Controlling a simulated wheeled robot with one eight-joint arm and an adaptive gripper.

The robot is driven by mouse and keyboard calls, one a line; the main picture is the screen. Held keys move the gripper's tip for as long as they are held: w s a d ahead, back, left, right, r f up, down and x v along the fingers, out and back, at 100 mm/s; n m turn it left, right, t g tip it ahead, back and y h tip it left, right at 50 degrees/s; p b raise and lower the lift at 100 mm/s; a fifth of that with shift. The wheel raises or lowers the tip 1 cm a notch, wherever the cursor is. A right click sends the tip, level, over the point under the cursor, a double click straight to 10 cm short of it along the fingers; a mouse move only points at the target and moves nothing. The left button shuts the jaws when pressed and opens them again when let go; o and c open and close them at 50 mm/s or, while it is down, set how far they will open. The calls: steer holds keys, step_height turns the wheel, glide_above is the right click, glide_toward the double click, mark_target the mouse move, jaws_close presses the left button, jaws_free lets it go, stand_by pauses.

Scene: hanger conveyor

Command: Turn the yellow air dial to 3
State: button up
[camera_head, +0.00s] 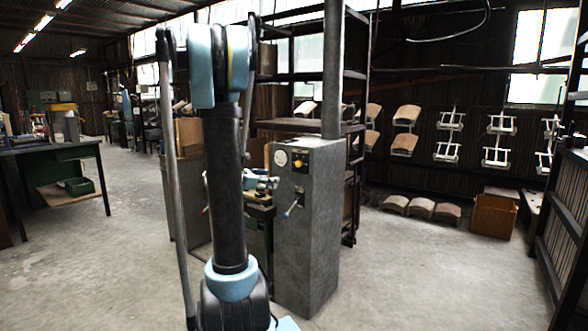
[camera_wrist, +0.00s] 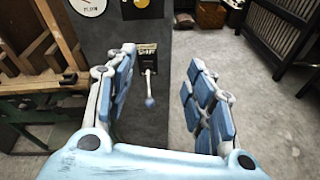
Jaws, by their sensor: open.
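The yellow air dial (camera_head: 298,164) is a small yellow knob on a black plate on the front of a grey cabinet (camera_head: 318,235). In the wrist view the dial (camera_wrist: 141,3) is cut by the top edge, beyond my fingertips and slightly left of the middle of their gap. In the head view my arm hides most of the gripper. The dial's numbers and pointer are too small to read.
A round white gauge (camera_head: 281,158) sits left of the dial. A lever with a blue ball end (camera_wrist: 149,102) sticks out below it and appears between my fingers in the wrist view. A wooden rack (camera_wrist: 40,50) stands on the left.

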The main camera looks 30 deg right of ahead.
mark_target(297, 164)
steer(key=w+d+n+h, duration=0.1)
steer(key=w+d, duration=0.2)
steer(key=d, duration=0.4)
steer(key=w+d+n, duration=0.2)
steer(key=w+d, duration=0.2)
steer(key=d, duration=0.2)
steer(key=w+d+n+t+h, duration=0.1)
steer(key=w+d+n, duration=0.1)
steer(key=w+d, duration=0.2)
steer(key=shift+w+d+r+h, duration=0.1)
steer(key=shift+d+r+h, duration=0.1)
steer(key=shift+d, duration=0.7)
steer(key=shift+w+d+r+h, duration=0.1)
steer(key=shift+d+r, duration=0.1)
steer(key=shift+d, duration=0.7)
steer(key=shift+s, duration=0.1)
steer(key=c, duration=1.1)
